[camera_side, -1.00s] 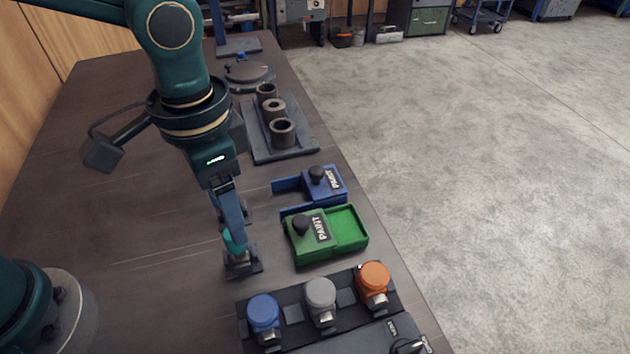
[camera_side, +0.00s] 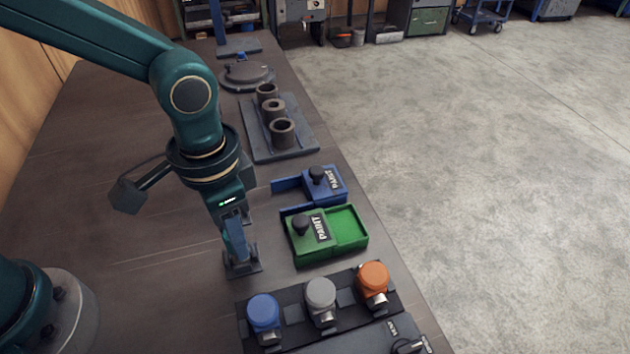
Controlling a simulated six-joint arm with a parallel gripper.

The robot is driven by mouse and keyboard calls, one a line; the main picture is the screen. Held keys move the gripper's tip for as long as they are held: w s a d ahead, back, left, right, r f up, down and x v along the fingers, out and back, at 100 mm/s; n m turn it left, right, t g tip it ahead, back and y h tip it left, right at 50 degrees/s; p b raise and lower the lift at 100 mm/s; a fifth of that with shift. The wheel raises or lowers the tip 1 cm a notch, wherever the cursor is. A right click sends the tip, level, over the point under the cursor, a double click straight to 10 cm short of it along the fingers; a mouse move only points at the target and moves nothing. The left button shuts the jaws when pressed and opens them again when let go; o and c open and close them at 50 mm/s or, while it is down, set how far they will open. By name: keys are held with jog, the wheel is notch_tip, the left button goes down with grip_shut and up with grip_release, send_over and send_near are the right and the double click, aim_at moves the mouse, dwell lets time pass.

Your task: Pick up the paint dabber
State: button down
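A small dark stand (camera_side: 243,270) sits on the table left of the green paint box. The paint dabber appears to stand upright in it; it is mostly hidden behind my gripper, and I cannot make out its shape. My gripper (camera_side: 238,252) points down right at the stand, with its fingers low around or in front of the dabber. I cannot tell whether the fingers are open or shut on it.
A green paint box (camera_side: 349,230) and a blue paint box (camera_side: 325,187) lie to the right. In front is a dark panel with blue (camera_side: 263,312), grey (camera_side: 321,293) and orange (camera_side: 374,278) capped parts. Pipe pieces (camera_side: 283,132) stand on a plate behind. The table's left is clear.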

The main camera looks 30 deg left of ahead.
jog(key=shift+r, duration=0.45)
notch_tip(320, 180, up, 4)
jog(key=shift+w+a+f, duration=0.1)
jog(key=shift+f, duration=0.05)
jog(key=w+a+r, duration=0.1)
jog(key=a+r, duration=0.5)
jog(key=a, duration=0.5)
jog(key=shift+a+r, duration=0.2)
jog(key=shift+r, duration=0.05)
jog(key=w+a+r+n, duration=0.1)
jog(key=a+r+n, duration=0.1)
jog(key=a+n, duration=0.3)
jog(key=shift+w+a+n, duration=0.2)
jog(key=shift+w+n, duration=0.15)
jog(key=shift+n, duration=0.15)
jog(key=shift+r, duration=0.1)
